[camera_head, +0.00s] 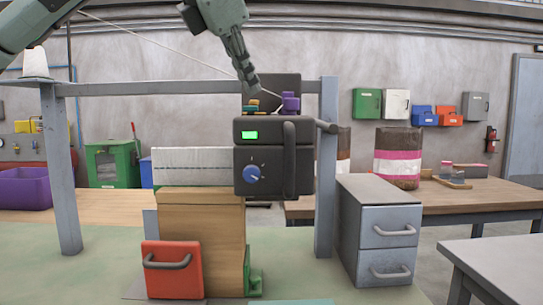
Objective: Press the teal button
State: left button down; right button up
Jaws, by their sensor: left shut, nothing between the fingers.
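The black machine head (263,130) stands in the middle, with a lit green display and a blue dial on its front. On its top left is a small teal piece (249,109), which looks like the teal button, with a yellow-orange piece (254,102) by it. My left gripper (250,93) comes down from the upper left, shut and empty, with its tips just above these pieces. The tips partly cover that spot, so I cannot tell whether they touch. A purple knob (290,102) stands to the right on the same top. My right gripper is not in view.
A grey frame post (327,170) and a black handle (289,160) are right of the dial. A brown block (200,240) and red drawer (172,270) sit below. A grey drawer cabinet (380,235) stands right. The green bench at left front is clear.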

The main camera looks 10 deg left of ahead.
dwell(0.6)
pick_arm(q)
jog(key=shift+f, duration=0.15)
jog(key=shift+f+b, duration=0.3)
jog(key=shift+f+b, duration=0.5)
jog(key=shift+f, duration=0.05)
dwell(0.6)
jog(key=shift+r, duration=0.1)
jog(key=shift+r+p, duration=0.9)
